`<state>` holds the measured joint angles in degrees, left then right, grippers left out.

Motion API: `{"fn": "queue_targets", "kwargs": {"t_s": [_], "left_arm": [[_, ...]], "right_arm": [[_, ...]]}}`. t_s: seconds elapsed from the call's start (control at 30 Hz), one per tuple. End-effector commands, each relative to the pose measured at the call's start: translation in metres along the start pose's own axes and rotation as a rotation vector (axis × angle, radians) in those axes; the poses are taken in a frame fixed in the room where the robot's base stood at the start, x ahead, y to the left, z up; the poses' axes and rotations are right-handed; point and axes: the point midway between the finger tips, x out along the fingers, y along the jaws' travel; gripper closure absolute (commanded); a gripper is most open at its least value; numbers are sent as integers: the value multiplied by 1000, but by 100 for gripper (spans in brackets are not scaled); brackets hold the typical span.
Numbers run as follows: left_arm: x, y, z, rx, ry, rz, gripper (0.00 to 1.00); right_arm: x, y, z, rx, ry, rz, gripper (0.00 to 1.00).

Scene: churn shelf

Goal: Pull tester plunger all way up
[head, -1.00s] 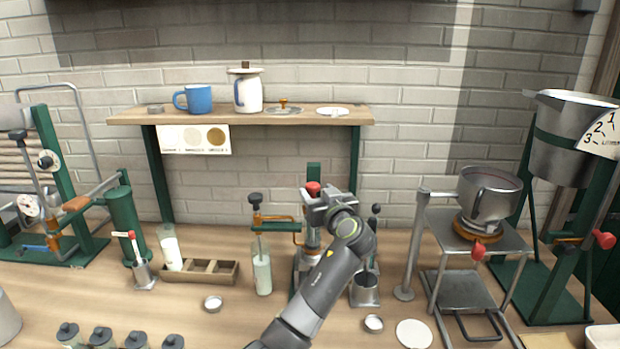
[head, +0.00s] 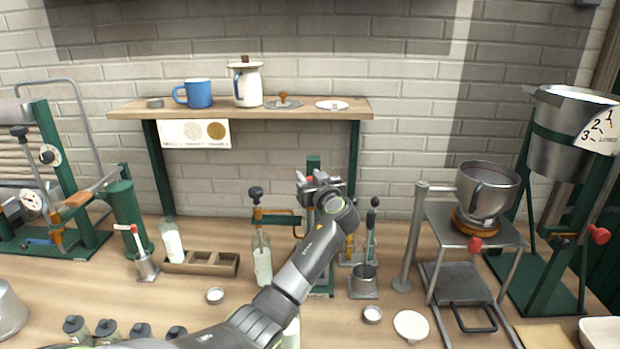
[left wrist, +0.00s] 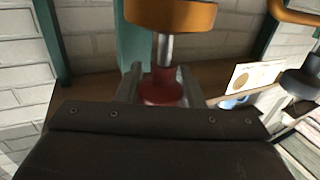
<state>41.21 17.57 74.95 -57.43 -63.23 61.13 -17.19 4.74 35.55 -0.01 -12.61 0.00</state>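The tester stands mid-bench with a green post (head: 313,164), largely hidden behind my left arm. Its red plunger knob (head: 309,179) barely shows beside my left gripper (head: 306,184) in the head view. In the left wrist view, which is upside down, the red knob (left wrist: 163,88) sits between the two fingers of my left gripper (left wrist: 161,83), which look closed on it. A bright metal rod (left wrist: 165,48) joins the knob to a brass-coloured collar (left wrist: 170,14), with a length of rod showing. My right gripper is out of view.
A black-knobbed lever device (head: 256,193) stands left of the tester and a metal cup (head: 364,280) right. A wooden shelf (head: 240,107) spans behind. A pot (head: 487,190) sits on a stand to the right. Small lids and jars lie in front.

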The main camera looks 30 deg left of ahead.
Motion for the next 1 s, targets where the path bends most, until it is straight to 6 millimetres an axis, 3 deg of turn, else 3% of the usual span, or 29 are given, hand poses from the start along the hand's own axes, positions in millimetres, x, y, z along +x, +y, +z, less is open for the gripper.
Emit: {"fn": "queue_targets", "kwargs": {"t_s": [0.03,0.23,0.37,0.7,1.0], "left_arm": [[0,0,0,0,0,0,74],[0,0,0,0,0,0,100],[0,0,-2,-1,1,0,100],[0,0,-65,-5,5,1,100],[0,0,-74,-3,8,2,100]], "right_arm": [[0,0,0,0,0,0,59],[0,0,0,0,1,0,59],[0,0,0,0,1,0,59],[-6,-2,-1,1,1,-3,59],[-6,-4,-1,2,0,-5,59]]}}
